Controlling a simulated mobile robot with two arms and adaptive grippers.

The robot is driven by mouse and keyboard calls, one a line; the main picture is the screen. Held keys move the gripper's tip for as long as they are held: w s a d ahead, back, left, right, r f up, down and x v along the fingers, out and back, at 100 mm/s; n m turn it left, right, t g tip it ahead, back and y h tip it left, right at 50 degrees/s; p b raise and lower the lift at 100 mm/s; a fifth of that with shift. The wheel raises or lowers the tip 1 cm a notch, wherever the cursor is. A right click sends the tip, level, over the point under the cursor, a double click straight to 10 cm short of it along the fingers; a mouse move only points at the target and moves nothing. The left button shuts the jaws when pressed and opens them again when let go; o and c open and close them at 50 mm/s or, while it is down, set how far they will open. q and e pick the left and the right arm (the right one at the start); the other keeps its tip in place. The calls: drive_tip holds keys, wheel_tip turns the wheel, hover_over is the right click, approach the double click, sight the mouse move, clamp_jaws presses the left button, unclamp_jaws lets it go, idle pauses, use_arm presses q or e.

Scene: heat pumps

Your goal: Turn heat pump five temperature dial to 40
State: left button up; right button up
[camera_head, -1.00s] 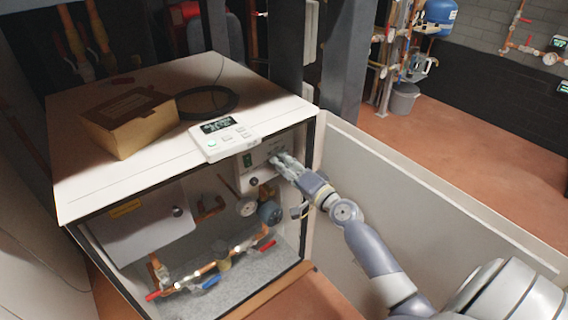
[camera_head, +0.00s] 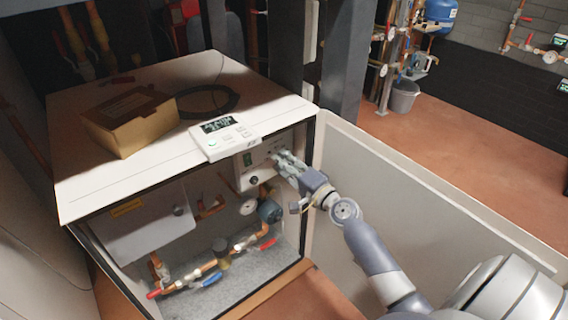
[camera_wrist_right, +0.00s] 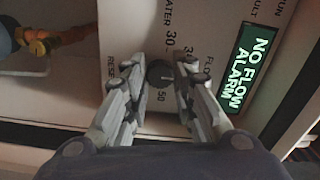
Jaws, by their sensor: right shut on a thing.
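The control panel of the heat pump (camera_head: 246,179) is on the upper right of the open cabinet front. The dark round temperature dial (camera_wrist_right: 159,74) shows in the wrist view, with the numbers 30 and 50 printed around it. My right gripper (camera_wrist_right: 162,72) is shut on the dial, one finger on each side. In the head view the right gripper (camera_head: 279,160) reaches the panel from the right and hides the dial there. The dial's pointer is too dark to read. A green display (camera_wrist_right: 242,70) beside it reads NO FLOW ALARM. My left gripper is not in view.
A white controller (camera_head: 224,139) and a cardboard box (camera_head: 130,120) lie on the cabinet top. Pipes with red and blue valve handles (camera_head: 212,280) run below the panel. The open white door (camera_head: 420,205) stands to the right, close to my right arm.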

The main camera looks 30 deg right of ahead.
drive_tip(key=o, duration=1.1)
drive_tip(key=shift+c, duration=0.2)
drive_tip(key=s, duration=1.2)
drive_tip(key=shift+d, duration=0.45)
